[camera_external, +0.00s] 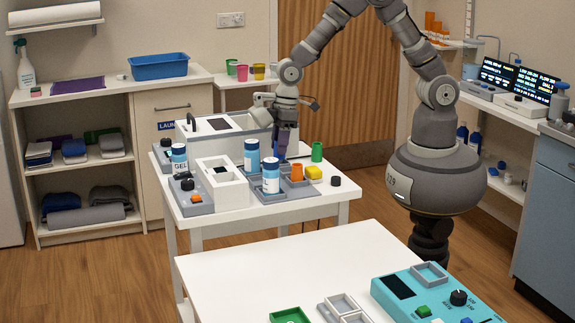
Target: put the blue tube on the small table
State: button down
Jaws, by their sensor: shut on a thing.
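My gripper (282,128) points down over the back part of the white equipment table (235,228). It is shut on a small dark-blue piece, which I take to be the blue tube (281,146); the fingers and jars partly hide it. Which of these is the small table, I cannot tell.
Jars with blue lids (251,154) (271,176), a white box (222,184) and a yellow block (314,173) crowd the equipment table. The foreground table holds a teal device (440,290), a green tray (289,315) and grey trays (343,307); its left part is clear.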

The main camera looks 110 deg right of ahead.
jog(key=shift+f+b, duration=0.5)
jog(key=shift+f, duration=0.6)
jog(key=shift+f, duration=0.25)
jog(key=c, duration=0.7)
grip_release()
